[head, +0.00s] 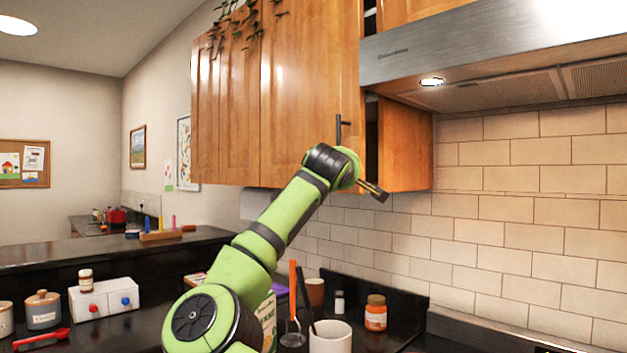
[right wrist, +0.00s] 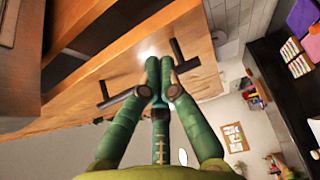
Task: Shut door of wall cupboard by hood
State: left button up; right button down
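The wall cupboard (head: 225,115) hangs left of the steel hood (head: 440,50). Its door (head: 305,85) nearest the hood stands ajar, with a dark gap at its right edge. A black bar handle (head: 341,128) is low on that door. My right gripper (head: 378,192) is just below and right of the handle, near the door's free lower corner; contact cannot be told. In the right wrist view its fingers (right wrist: 160,68) are together and empty, in front of wooden fronts with two black handles, one on the right (right wrist: 184,57). My left gripper is not in view.
Hanging leaves (head: 235,25) trail over the cupboard top. Space in front of the tiled wall (head: 510,210) is clear.

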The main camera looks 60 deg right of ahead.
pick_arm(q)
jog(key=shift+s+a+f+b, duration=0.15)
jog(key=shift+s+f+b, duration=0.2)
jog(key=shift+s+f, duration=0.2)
pick_arm(e)
jog(key=s+d+n+t, duration=0.1)
jog(key=s+d+t, duration=0.1)
jog(key=d, duration=0.3)
jog(key=shift+s+d+y, duration=0.25)
jog(key=shift+s+y, duration=0.05)
jog(key=shift+s, duration=0.3)
